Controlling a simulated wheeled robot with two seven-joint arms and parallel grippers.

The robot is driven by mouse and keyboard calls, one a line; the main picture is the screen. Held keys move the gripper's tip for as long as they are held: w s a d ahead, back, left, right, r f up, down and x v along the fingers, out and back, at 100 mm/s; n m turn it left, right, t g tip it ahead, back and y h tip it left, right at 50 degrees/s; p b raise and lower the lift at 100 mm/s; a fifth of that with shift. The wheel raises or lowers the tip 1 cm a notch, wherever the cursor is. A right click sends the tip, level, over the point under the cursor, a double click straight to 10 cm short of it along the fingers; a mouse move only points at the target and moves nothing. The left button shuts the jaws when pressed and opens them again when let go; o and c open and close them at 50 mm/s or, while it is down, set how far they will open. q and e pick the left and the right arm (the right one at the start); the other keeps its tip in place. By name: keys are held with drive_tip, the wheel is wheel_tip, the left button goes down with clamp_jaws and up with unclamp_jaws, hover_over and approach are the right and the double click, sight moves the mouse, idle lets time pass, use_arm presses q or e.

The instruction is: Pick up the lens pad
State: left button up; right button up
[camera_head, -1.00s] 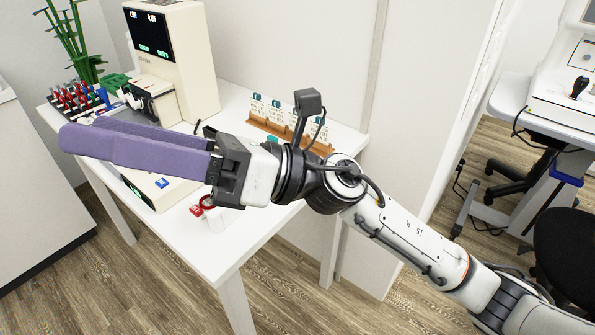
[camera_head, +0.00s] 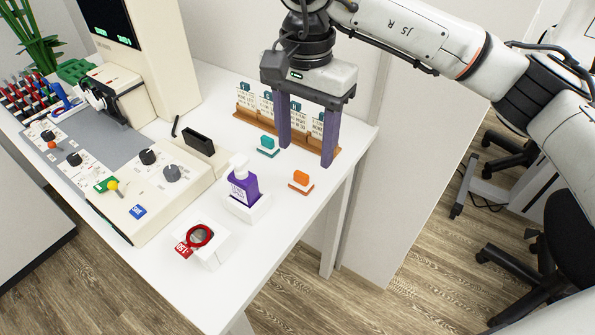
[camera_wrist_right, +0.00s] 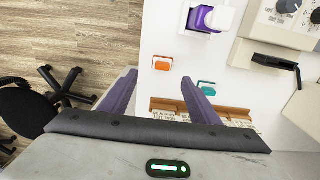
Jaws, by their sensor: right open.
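I cannot tell which is the lens pad. My right gripper (camera_head: 306,156) points down, open and empty, its purple fingers in front of the card rack and apart from both pads. In the right wrist view, the orange pad (camera_wrist_right: 162,64) shows just beyond the gap between the fingertips (camera_wrist_right: 158,76). The teal pad (camera_wrist_right: 207,88) shows right of the right finger. My left gripper is out of view.
A purple pump bottle (camera_head: 243,186) stands in a white holder near the orange pad. A red-ringed lens (camera_head: 199,235) sits on a white block in front. A wooden card rack (camera_head: 246,124) stands behind the fingers. A beige machine (camera_head: 140,205) fills the left.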

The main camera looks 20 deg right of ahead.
sight(301, 173)
wheel_tip(301, 173, down, 2)
drive_tip(key=shift+s+f, duration=0.1)
drive_tip(key=shift+f, duration=0.15)
drive_tip(key=shift+a+f, duration=0.15)
drive_tip(key=shift+f, duration=1.2)
drive_tip(key=shift+a+f, duration=0.15)
drive_tip(key=shift+f, duration=1.2)
drive_tip(key=c, duration=1.1)
wheel_tip(301, 173, up, 10)
drive_tip(key=shift+r, duration=0.1)
